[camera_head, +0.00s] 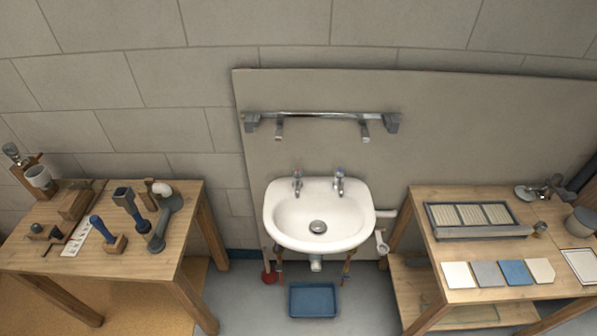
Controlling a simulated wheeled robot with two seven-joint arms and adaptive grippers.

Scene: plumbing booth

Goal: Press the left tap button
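A white basin (318,237) is fixed to a panel on the wall in the middle of the head view. Two chrome taps stand on its back rim: the left tap (297,182) and the right tap (339,182). Each has a small top; the right one looks bluish, and the left one's colour is too small to tell. A drain (318,227) shows in the bowl. Neither of my grippers is in view, and nothing touches the taps.
A wooden bench with tools (170,262) stands on the left, and another bench (480,262) with tiles and a framed tray stands on the right. A rail (320,114) hangs above the basin. A blue tray (313,300) lies on the floor below. Floor between the benches is mostly free.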

